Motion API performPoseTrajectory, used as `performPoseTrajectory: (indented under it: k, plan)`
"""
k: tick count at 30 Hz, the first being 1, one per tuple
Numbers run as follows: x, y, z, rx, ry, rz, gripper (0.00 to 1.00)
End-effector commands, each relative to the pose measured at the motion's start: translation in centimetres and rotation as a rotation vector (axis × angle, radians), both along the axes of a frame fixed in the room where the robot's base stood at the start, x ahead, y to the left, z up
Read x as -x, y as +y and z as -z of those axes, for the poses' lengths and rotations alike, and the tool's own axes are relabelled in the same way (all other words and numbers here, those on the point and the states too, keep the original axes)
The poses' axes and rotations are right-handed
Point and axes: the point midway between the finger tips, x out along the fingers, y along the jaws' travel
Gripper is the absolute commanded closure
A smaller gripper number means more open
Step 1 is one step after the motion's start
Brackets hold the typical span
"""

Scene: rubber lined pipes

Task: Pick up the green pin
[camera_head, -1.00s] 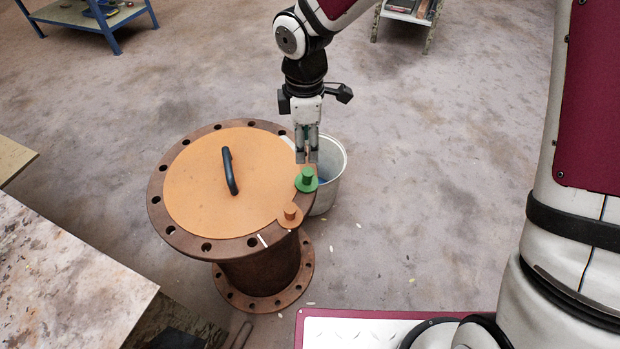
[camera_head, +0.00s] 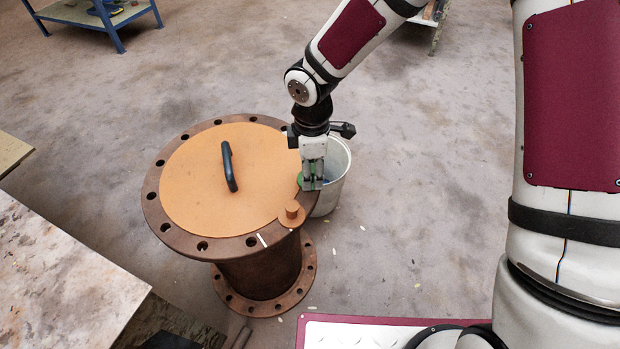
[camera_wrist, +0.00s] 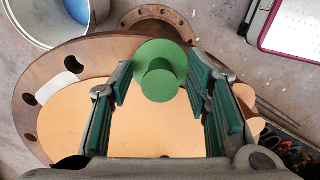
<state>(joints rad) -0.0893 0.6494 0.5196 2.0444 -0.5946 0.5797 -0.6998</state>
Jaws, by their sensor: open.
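The green pin (camera_wrist: 160,78) has a round knob on a wider round flange and sits on the rim of the brown flanged pipe. In the wrist view it lies between and just beyond the fingertips of my open gripper (camera_wrist: 165,85), with no finger visibly touching it. In the head view my gripper (camera_head: 313,184) points down at the rim and hides most of the green pin (camera_head: 300,179); only a sliver of its flange shows at the left of the fingers.
The pipe's brown flange (camera_head: 165,222) carries an orange disc (camera_head: 200,190) with a black handle (camera_head: 229,167). An orange pin (camera_head: 292,213) stands near the gripper. A bucket (camera_head: 338,175) stands behind the fingers on the right. A stone-like tabletop (camera_head: 60,270) is at left.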

Motion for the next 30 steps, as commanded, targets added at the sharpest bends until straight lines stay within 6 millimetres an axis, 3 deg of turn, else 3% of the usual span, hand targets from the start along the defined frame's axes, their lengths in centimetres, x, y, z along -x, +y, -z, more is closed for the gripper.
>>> performPoseTrajectory:
  k: [3, 4, 9, 20, 23, 30]
  plan:
    - [0.0, 0.0, -0.1, 0.0, 0.0, 0.0, 0.56]
    - [0.0, 0.0, -0.1, 0.0, 0.0, 0.0, 0.6]
    - [0.0, 0.0, -0.1, 0.0, 0.0, 0.0, 0.99]
    - [0.0, 0.0, -0.4, -0.001, -0.001, 0.0, 1.0]
    - [0.0, 0.1, -1.4, -0.002, -0.003, 0.002, 1.0]
    - [0.0, 0.1, -6.0, -0.003, -0.004, 0.001, 1.0]
